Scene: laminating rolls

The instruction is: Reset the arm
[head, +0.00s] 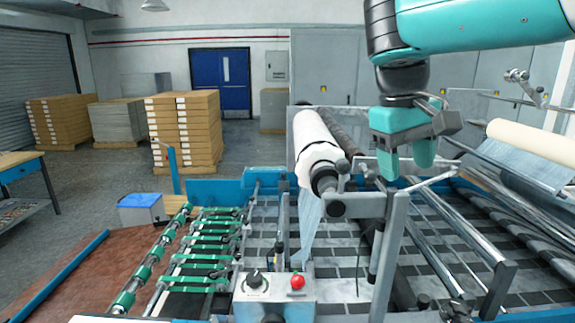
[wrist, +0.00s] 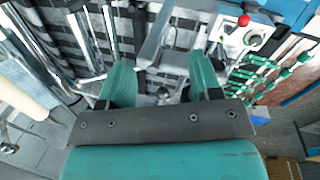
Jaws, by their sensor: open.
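My gripper (head: 407,160) hangs at the upper right in the head view, its teal fingers pointing down over the laminating machine. In the wrist view its two teal fingers (wrist: 163,85) stand apart with nothing between them. My teal and black arm comes in from the upper right. A white film roll (head: 316,140) sits on its shaft just left of my gripper in the head view, apart from it. A cream roll (head: 535,143) lies at the right edge, and it also shows at the left of the wrist view (wrist: 18,98).
The machine's metal frame (head: 395,240) and rollers lie below my gripper. A control box with a red button (head: 297,281) stands at the front. Green rollers (head: 205,255) lie to the left. Box stacks (head: 185,130) and a blue door (head: 221,80) are far behind.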

